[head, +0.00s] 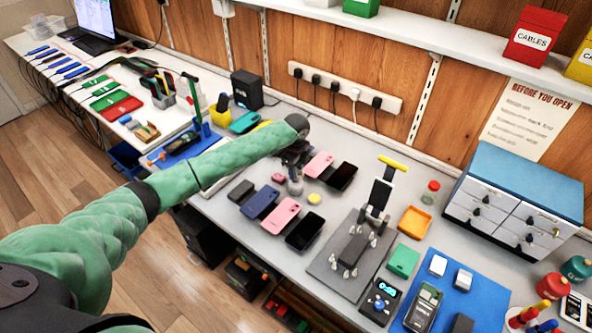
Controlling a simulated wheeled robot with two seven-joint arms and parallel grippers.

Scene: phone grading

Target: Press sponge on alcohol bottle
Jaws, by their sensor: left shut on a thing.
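My left arm reaches across from the left to the workbench. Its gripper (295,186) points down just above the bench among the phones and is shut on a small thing. That thing is mostly hidden by the fingers; it is likely the sponge, but its shape is not clear. A small yellow round piece (314,198) lies just right of the fingertips, and a pink one (278,177) to their left. I cannot clearly pick out the alcohol bottle; a small clear container with a red lid (430,191) stands farther right. My right gripper is not in view.
Several phones lie around the gripper, including a pink phone (281,215) and a black phone (305,231). A stand on a grey plate (334,274), an orange tray (413,221), a blue mat (462,300) and a drawer cabinet (524,170) lie to the right. A shelf (400,30) runs above.

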